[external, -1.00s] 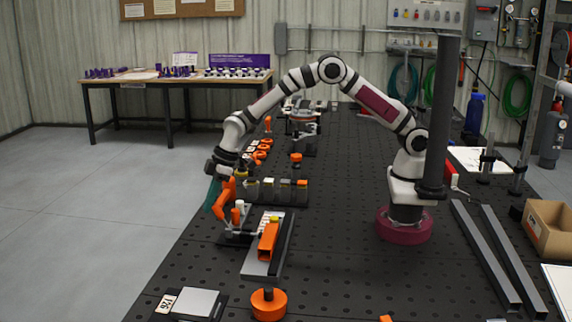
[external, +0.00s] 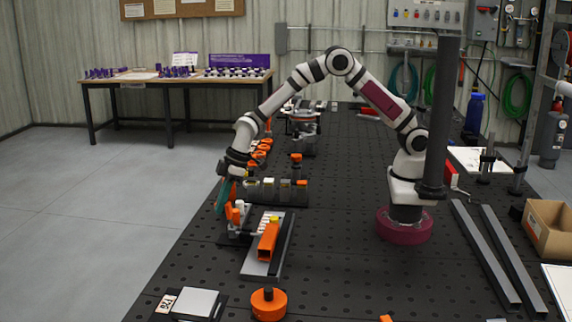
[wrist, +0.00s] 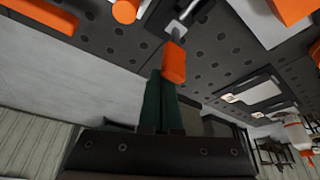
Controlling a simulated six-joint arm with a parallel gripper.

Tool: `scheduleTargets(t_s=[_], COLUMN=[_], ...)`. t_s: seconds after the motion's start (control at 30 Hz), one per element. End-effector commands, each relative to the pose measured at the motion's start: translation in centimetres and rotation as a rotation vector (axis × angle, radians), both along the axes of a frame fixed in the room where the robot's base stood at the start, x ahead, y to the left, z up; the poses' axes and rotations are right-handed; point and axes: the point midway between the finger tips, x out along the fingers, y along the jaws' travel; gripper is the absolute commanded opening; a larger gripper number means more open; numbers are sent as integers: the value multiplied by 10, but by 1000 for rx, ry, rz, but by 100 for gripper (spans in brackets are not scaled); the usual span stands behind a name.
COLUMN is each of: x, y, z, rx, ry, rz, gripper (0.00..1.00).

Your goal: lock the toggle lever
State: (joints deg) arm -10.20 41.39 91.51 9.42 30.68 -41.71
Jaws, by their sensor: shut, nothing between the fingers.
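The toggle lever's orange handle (external: 231,203) stands near upright on the clamp at the left edge of the black table. In the wrist view the handle end (wrist: 174,62) is just beyond my fingertips. My gripper (external: 220,207) has green fingers pointing down, close against the left side of the handle; whether they touch it I cannot tell. In the wrist view the gripper's fingers (wrist: 160,88) are together with nothing between them. The clamp's base is partly hidden behind the fingers and handle. An orange bar (external: 268,241) lies on a grey fixture plate (external: 258,268) right of the clamp.
A dark rack (external: 290,198) with several small blocks stands behind the fixture. An orange round knob (external: 268,303) is in front. A light plate (external: 195,303) lies at front left. The table between the fixture and my base is clear.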

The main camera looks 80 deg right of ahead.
Motion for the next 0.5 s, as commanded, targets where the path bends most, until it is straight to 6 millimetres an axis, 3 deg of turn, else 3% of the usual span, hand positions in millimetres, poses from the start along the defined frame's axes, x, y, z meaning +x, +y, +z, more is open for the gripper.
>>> scheduleTargets(t_s=[0.5], x=[-23], y=[0], z=[0], rx=[0], ry=[1], rz=[0], gripper=[0])
